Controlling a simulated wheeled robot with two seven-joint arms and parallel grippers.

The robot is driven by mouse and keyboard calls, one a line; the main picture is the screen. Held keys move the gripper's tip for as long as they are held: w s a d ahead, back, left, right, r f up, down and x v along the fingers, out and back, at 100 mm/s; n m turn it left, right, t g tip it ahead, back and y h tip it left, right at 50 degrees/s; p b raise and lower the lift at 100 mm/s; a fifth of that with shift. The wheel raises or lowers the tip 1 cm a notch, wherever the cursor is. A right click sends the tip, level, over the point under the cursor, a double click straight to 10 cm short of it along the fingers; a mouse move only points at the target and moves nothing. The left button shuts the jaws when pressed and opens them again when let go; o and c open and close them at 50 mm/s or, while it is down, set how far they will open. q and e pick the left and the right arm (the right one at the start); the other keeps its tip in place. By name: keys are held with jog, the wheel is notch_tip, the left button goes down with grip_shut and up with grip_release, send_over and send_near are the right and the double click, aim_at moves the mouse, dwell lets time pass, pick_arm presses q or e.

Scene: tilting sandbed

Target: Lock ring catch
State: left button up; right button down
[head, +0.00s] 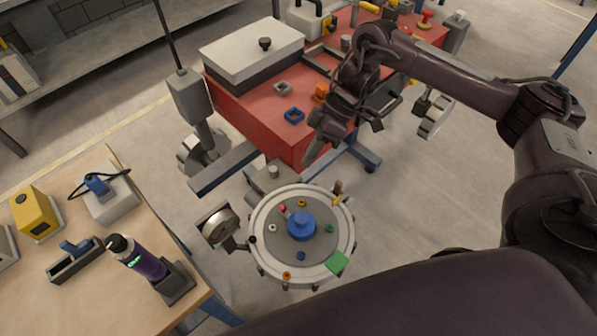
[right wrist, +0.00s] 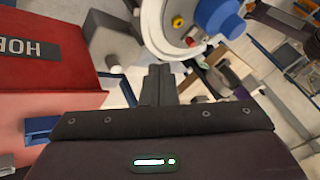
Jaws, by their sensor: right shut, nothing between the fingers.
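The round sandbed (head: 258,250) has a pale ring-shaped rim and a blue knob (head: 301,226) at its centre. A small brown and yellow lever-like piece (head: 338,194) stands at the rim's upper right; I cannot tell for certain that it is the ring catch. My right gripper (head: 311,152) is shut and empty, above and beyond the ring's far edge, apart from it. In the right wrist view its fingers (right wrist: 158,84) are together, with the ring (right wrist: 155,28) and blue knob (right wrist: 222,18) beyond them. My left gripper is not in view.
A red machine body (head: 255,115) with a grey lidded box (head: 252,50) stands behind the sandbed. A round dial (head: 219,225) sits left of the ring. A wooden table (head: 95,285) at lower left holds a purple cylindrical tool (head: 142,258). Floor right of the ring is clear.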

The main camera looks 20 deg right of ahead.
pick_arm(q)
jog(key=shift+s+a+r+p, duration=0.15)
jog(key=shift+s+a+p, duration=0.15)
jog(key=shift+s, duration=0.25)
pick_arm(e)
jog(key=v, duration=0.3)
jog(key=shift+r, duration=0.1)
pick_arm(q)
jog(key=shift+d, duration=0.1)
